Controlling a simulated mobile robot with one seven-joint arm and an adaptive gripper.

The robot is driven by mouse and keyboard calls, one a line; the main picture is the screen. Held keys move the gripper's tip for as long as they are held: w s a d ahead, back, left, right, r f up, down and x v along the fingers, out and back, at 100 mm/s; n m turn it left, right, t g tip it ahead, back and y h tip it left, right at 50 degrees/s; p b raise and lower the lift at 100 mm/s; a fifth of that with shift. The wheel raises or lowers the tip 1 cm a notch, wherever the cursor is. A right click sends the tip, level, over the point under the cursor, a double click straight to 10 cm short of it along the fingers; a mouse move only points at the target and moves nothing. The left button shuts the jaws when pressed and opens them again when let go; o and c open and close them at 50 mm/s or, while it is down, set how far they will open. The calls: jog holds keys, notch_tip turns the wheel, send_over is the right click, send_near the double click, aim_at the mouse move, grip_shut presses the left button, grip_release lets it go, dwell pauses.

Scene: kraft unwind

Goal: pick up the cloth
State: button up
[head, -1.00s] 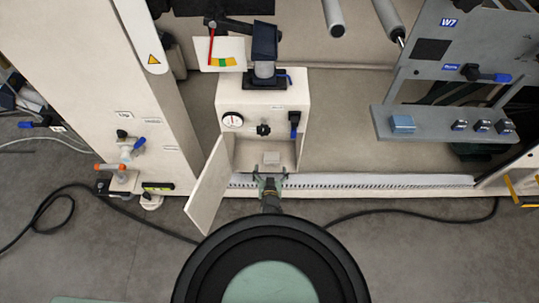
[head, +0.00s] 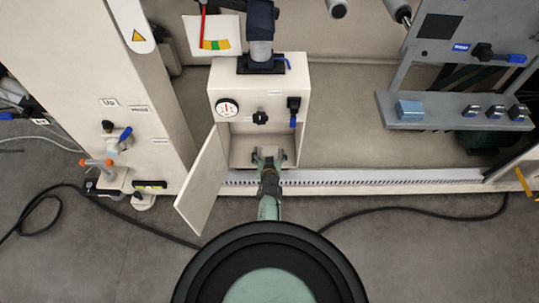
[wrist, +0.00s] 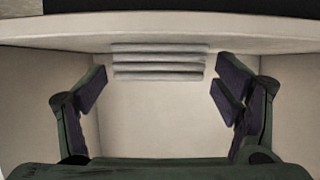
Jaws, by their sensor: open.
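The cloth (wrist: 160,62) is a pale grey folded stack with several layers, seen at the back of the open cabinet in the wrist view. My gripper (wrist: 160,88) is open, its two dark fingers spread wide to the left and right of the cloth and nearer the camera. Nothing is between the fingers. In the head view my gripper (head: 269,156) is inside the mouth of the cabinet (head: 218,98), and the cloth cannot be made out behind it.
The cabinet door (head: 203,180) stands open on the left. The cabinet's side walls and top edge are close around my gripper. A gauge (head: 228,107) and black knob (head: 260,117) sit above the opening. A dark cable (head: 400,210) lies on the floor.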

jog(key=shift+c, duration=0.3)
jog(key=c, duration=1.1)
jog(key=shift+r, duration=0.2)
